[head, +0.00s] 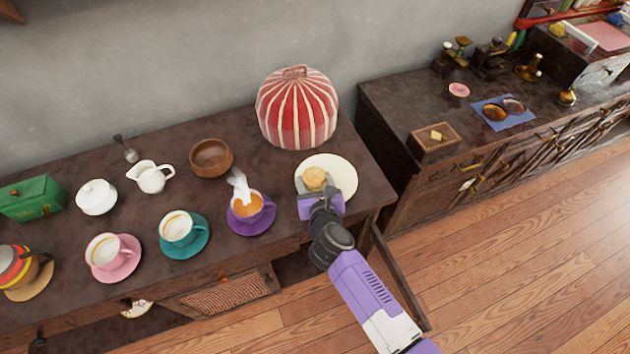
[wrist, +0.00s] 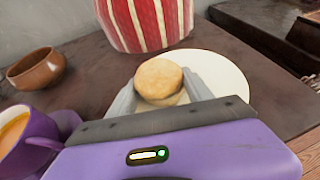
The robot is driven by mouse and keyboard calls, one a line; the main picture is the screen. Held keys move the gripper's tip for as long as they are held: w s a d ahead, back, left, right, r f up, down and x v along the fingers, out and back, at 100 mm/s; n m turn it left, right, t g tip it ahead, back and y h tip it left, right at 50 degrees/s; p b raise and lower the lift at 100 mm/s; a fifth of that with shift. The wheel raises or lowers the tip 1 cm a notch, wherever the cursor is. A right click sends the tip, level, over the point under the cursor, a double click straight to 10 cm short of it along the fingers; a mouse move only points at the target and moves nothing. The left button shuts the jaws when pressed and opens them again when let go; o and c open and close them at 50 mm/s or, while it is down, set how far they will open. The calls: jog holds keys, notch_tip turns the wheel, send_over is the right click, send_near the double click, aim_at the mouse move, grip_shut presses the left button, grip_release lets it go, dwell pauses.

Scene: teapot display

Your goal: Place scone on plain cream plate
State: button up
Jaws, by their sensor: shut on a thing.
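The scone (head: 314,178) is a small round golden-brown bun. It also shows in the wrist view (wrist: 158,80), between the two grey fingers. My gripper (head: 315,184) is shut on the scone. The plain cream plate (head: 343,172) lies on the dark sideboard, and it shows in the wrist view (wrist: 222,72) behind and under the scone. The scone is over the left part of the plate. I cannot tell whether its underside touches the plate. The fingers hide part of the plate's near left side.
A red-and-white striped tea cosy (head: 297,107) stands behind the plate. A purple cup (head: 247,207) with tea is close at left, with a wooden bowl (head: 211,158) behind it. The sideboard's right edge is near the plate. A second cabinet (head: 440,180) stands to the right.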

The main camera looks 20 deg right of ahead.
jog(key=o, duration=1.4)
jog(key=shift+f, duration=0.15)
jog(key=shift+r, duration=0.25)
jog(key=p+v, duration=0.1)
jog(key=v, duration=1.1)
jog(key=shift+f, duration=0.1)
jog(key=shift+s+d, duration=0.1)
